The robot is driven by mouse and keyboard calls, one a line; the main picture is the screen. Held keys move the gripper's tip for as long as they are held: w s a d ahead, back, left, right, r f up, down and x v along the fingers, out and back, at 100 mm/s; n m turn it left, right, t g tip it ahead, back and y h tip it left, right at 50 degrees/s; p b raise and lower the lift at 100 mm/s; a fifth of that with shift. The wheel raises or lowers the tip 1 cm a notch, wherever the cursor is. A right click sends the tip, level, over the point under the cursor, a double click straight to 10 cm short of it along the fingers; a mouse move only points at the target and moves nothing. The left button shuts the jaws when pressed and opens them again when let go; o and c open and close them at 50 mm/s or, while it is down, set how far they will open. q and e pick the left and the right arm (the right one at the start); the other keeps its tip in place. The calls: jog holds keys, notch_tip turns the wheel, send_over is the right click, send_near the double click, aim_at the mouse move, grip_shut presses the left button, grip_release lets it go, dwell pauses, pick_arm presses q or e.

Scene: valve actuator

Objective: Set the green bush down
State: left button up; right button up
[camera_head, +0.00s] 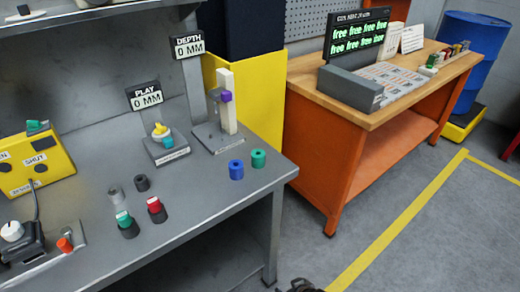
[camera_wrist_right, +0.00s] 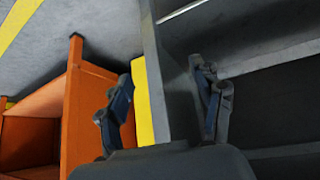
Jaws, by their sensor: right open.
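The green bush (camera_head: 258,158), a short hollow ring, sits upright on the grey bench near its right edge. A blue bush (camera_head: 236,169) stands just left of it, slightly nearer. My right gripper (camera_wrist_right: 165,98) shows in the right wrist view with its fingers spread and nothing between them. A dark piece at the bottom edge of the head view looks like part of it, below and apart from the green bush. The wrist view shows no bush. My left gripper is in neither view.
The grey bench (camera_head: 195,205) holds a depth gauge (camera_head: 218,135), a play gauge (camera_head: 165,145), several dark, red and green-topped cylinders, and a yellow control box (camera_head: 35,165). An orange workbench (camera_head: 390,125) stands right. Clear bench surface lies in front of the bushes.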

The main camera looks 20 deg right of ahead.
jog(key=w+r+t+p, duration=0.1)
jog(key=w+r, duration=0.4)
jog(key=r, duration=0.4)
jog(key=w+r+t+p, duration=0.15)
jog(key=w+r, duration=0.25)
jog(key=r, duration=0.6)
jog(key=t+p, duration=0.2)
jog(key=t, duration=0.2)
send_near(261, 160)
jog(key=shift+y, duration=0.4)
jog(key=x, duration=0.5)
jog(key=shift+w+d+p, duration=0.25)
jog(key=shift+d+p, duration=0.05)
jog(key=shift+p, duration=0.05)
jog(key=shift+w+a+f, duration=0.1)
jog(key=shift+w+f, duration=0.1)
jog(key=shift+w, duration=0.45)
jog(key=x, duration=0.2)
jog(key=p+x, duration=0.1)
jog(key=x, duration=0.1)
jog(key=shift+s+f, duration=0.1)
jog(key=shift+f, duration=0.15)
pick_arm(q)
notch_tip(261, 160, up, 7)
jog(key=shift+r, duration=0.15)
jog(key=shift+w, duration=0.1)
pick_arm(e)
jog(key=c, duration=1.2)
grip_shut()
